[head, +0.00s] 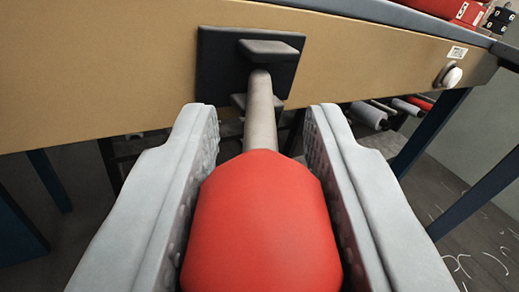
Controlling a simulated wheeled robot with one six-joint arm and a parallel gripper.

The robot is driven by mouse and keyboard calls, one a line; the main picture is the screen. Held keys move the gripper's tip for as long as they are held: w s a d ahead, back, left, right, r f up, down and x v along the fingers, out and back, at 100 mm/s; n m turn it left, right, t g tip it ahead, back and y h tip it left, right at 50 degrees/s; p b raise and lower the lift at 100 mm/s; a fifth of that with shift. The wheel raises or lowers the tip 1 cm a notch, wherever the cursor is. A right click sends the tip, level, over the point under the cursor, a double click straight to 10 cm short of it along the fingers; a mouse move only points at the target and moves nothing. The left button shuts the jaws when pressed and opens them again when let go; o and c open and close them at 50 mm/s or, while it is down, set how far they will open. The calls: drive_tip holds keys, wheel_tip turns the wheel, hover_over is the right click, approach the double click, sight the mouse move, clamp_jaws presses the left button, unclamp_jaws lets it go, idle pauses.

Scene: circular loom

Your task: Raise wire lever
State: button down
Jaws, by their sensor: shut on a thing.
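The wire lever (262,222) has a large red handle and a grey metal rod. The rod runs away from me to a black mounting plate (216,62) on the front of a tan panel. The rod passes through a slot between dark stops on the plate. My gripper (258,128) has two grey padded fingers, one on each side of the red handle. It is shut on the handle. The fingertips reach past the handle, alongside the rod. The near end of the handle is cut off by the bottom edge of the view.
The tan panel (110,70) spans the view behind the lever. A white round knob (452,76) sits on its right end, below a small label. Blue legs (430,130) stand at the lower right and left. Rolls (368,115) lie beneath the panel. Grey floor shows at right with white scraps.

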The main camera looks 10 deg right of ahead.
drive_tip(key=shift+a+r, duration=0.1)
idle(0.3)
drive_tip(key=c, duration=1.1)
unclamp_jaws()
drive_tip(key=s, duration=1.7)
drive_tip(key=shift+s, duration=0.2)
